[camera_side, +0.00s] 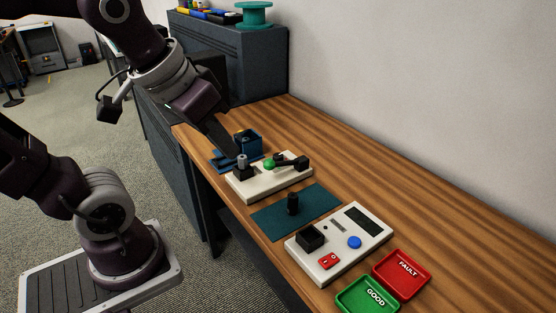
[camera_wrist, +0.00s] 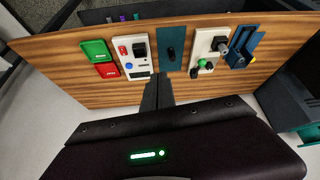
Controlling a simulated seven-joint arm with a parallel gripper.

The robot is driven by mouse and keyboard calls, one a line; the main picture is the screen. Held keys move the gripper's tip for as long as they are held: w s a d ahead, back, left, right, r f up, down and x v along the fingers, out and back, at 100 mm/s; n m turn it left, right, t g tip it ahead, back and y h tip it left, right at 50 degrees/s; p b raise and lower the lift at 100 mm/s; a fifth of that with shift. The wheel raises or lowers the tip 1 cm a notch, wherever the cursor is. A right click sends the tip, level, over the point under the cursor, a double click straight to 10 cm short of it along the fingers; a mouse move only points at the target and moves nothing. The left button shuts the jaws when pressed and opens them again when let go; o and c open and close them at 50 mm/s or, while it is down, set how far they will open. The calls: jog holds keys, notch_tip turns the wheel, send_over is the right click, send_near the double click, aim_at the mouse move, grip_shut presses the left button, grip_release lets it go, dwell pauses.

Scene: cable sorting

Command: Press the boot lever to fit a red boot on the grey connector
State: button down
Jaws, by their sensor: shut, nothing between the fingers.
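The boot station is a white plate (camera_side: 262,184) on the wooden bench. The grey connector (camera_side: 242,160) stands upright in a dark holder at its left end. The boot lever (camera_side: 290,162) is a black arm with a green knob (camera_side: 269,163). In the wrist view the green knob (camera_wrist: 203,63) and the grey connector (camera_wrist: 222,47) show at the upper right. No red boot can be made out. My gripper (camera_side: 233,154) is shut and empty, its tips over the bench by the left end of the plate; the wrist view shows the closed fingers (camera_wrist: 158,80) left of the plate.
A blue fixture (camera_side: 247,139) stands behind the plate. In front are a teal mat (camera_side: 314,210) with a black post (camera_side: 293,203), a white tester (camera_side: 365,237), a red FAULT tray (camera_side: 402,284) and a green GOOD tray (camera_side: 356,306). The bench's wall side is clear.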

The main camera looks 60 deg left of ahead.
jog(key=w+a+f+n, duration=0.1)
jog(key=w+a+n, duration=0.4)
jog(key=w, duration=0.7)
jog(key=n+y, duration=0.1)
jog(key=n, duration=0.3)
send_over(269, 161)
jog(key=w, duration=0.4)
notch_tip(269, 161, down, 7)
jog(key=shift+a+f, duration=0.1)
jog(key=shift+s+f, duration=0.45)
jog(key=shift+f, duration=0.95)
jog(key=shift+s+f, duration=0.4)
jog(key=shift+f, duration=1)
jog(key=shift+s+f, duration=0.45)
jog(key=shift+f, duration=0.95)
jog(key=shift+s+f, duration=0.15)
jog(key=shift+f, duration=0.25)
jog(key=shift+s+f, duration=0.3)
jog(key=shift+f, duration=0.6)
jog(key=shift+s+f, duration=0.25)
jog(key=shift+f, duration=0.6)
